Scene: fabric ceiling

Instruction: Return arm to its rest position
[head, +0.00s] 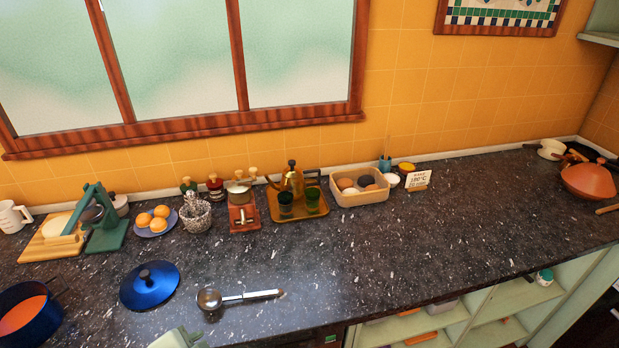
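A pale green piece (178,339), which looks like part of my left gripper, just enters at the bottom edge, left of centre. Most of it is cut off by the frame, so I cannot tell whether it is open or shut. It shows below a metal ladle (240,297) lying on the dark speckled counter (400,240). My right gripper is not in view.
A blue pot (28,316) and a blue lid (149,285) are at left. The counter's right middle is clear; shelves lie below.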

